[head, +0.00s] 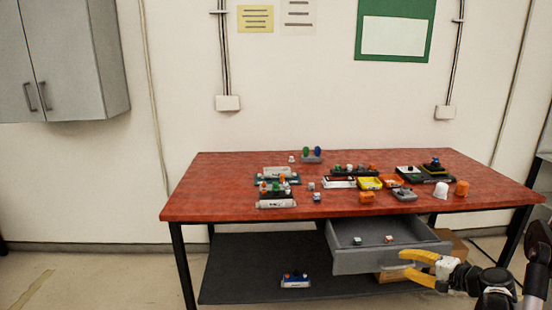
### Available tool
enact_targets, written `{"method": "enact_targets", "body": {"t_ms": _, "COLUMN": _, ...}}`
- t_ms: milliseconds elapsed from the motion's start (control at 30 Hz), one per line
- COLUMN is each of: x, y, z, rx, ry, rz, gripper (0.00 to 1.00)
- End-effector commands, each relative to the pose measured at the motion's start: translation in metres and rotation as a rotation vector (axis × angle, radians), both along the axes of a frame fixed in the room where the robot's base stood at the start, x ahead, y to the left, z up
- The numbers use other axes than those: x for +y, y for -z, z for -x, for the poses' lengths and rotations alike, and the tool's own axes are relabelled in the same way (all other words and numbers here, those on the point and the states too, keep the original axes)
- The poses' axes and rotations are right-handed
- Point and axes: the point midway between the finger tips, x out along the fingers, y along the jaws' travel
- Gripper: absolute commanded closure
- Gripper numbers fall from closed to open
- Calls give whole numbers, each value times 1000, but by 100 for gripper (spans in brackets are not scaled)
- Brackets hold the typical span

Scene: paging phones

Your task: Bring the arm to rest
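My gripper (410,265) shows at the lower right in the head view, with yellow fingers pointing left. Its fingers are apart and nothing shows between them. It is in front of the right end of an open grey drawer (391,262) under the table. My dark arm links run from the gripper to the right edge of the picture. Two small items lie in the drawer, a pale one (357,241) and an orange and white one (388,239).
A red-topped table (240,183) stands against the wall and holds several small devices, a yellow tray (370,184) and orange pieces (462,188). A dark lower shelf (240,270) bears a blue and white item (295,281). A cardboard box (452,246) is behind the gripper. Floor at left is clear.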

Motion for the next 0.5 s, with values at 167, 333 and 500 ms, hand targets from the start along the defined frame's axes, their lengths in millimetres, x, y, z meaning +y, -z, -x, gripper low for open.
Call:
{"method": "enact_targets", "body": {"t_ms": 167, "x": 73, "y": -56, "z": 19, "rx": 86, "ry": -93, "rz": 190, "gripper": 66}}
{"method": "enact_targets", "body": {"t_ms": 333, "x": 133, "y": -95, "z": 60, "rx": 142, "ry": -181, "rz": 384, "gripper": 66}}
{"method": "enact_targets", "body": {"t_ms": 500, "x": 181, "y": -122, "z": 119, "rx": 172, "ry": -273, "rz": 587, "gripper": 66}}
